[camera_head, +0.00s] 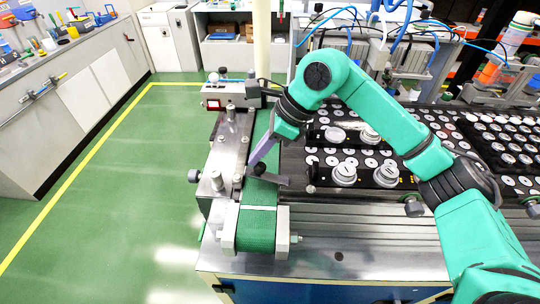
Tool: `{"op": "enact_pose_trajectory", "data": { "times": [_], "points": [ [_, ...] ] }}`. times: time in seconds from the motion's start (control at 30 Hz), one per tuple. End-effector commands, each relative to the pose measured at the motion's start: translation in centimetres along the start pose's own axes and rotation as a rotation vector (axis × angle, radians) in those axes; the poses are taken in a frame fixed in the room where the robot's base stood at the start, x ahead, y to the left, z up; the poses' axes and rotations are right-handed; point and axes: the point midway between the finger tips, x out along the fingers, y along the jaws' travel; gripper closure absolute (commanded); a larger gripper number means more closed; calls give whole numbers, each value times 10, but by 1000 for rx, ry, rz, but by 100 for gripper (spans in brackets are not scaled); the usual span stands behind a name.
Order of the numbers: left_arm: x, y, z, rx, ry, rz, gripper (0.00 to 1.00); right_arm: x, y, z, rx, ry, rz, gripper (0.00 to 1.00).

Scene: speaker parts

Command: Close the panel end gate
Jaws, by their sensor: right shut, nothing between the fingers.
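A narrow green conveyor belt (258,226) runs along the left side of the workbench. Near its front end a flat grey bar (278,180), which looks like the panel end gate, reaches over the belt from the metal side plate. A small dark knob (259,169) shows beside the bar. My right gripper (253,164) comes in from the right, tilted down to the left, with its fingers shut and empty. Its tips are at the bar and knob; whether they touch cannot be told. The fingers hide part of the belt. My left gripper is not in view.
Black trays with several round metal parts (344,173) lie right of the belt, under my right arm. Metal posts (217,181) and a sensor box (231,95) stand left of the belt. Tubes and cables hang at the back right. The green floor at left is clear.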

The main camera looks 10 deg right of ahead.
Motion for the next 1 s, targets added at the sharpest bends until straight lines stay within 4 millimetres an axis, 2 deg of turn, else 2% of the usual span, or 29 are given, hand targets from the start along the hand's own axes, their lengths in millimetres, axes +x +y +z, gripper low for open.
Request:
{"op": "enact_pose_trajectory", "data": {
  "times": [0.03,0.33,1.0],
  "points": [
    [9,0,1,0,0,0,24,8,0,0,-1,-1,-1,100],
    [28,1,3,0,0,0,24,28,0,5,-1,0,0,100],
    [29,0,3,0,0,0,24,30,0,7,0,0,0,100]
  ]
}}
